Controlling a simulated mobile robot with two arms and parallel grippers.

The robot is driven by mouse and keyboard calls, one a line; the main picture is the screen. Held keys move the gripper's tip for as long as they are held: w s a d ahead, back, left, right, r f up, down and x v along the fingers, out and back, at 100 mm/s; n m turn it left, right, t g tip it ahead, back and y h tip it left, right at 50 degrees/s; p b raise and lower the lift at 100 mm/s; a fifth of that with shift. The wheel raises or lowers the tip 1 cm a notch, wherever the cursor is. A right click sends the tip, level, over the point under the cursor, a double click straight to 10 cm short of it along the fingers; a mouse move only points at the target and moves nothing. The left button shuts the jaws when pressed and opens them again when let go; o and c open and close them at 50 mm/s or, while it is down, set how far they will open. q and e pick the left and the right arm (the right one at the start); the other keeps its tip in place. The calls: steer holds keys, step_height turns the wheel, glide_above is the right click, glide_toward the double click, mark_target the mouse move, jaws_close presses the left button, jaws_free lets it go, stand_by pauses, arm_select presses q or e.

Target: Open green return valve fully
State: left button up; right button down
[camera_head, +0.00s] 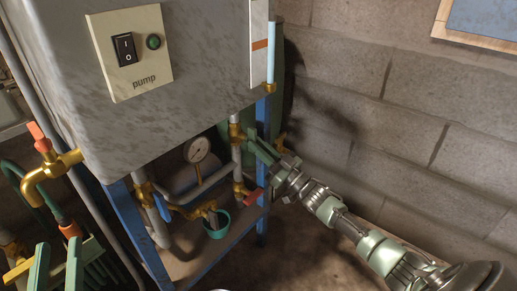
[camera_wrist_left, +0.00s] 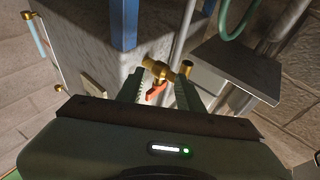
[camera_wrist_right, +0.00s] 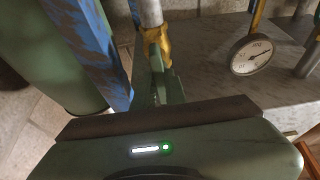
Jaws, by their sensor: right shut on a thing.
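The return valve is a brass fitting (camera_head: 236,134) on a grey pipe to the right of the gauge, below the panel box. It also shows in the right wrist view (camera_wrist_right: 165,48). My right gripper (camera_head: 255,142) reaches it from the right and is shut at the valve's handle. The green handle blends with my green fingers (camera_wrist_right: 160,82), so its angle is hard to tell. My left gripper (camera_head: 57,262) is at the lower left. Its fingers stand apart and empty; in the left wrist view a brass tap (camera_wrist_left: 160,69) with a red lever (camera_wrist_left: 156,91) shows beyond them.
A grey box with a pump switch (camera_head: 124,48) stands above the pipes. A round gauge (camera_head: 197,149), a teal cup (camera_head: 217,226) and a red-handled valve (camera_head: 252,195) are close by. Blue frame posts (camera_head: 262,222) stand beside my right gripper. A block wall (camera_head: 400,120) bounds the right.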

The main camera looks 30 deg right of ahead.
arm_select(q)
steer(key=shift+s+r+h, duration=0.15)
steer(key=shift+r+h, duration=0.15)
steer(key=shift+r, duration=0.1)
arm_select(e)
steer(key=shift+f+n, duration=0.1)
steer(key=shift+n, duration=0.2)
steer(key=c, duration=1.5)
jaws_free()
steer(key=shift+o, duration=0.2)
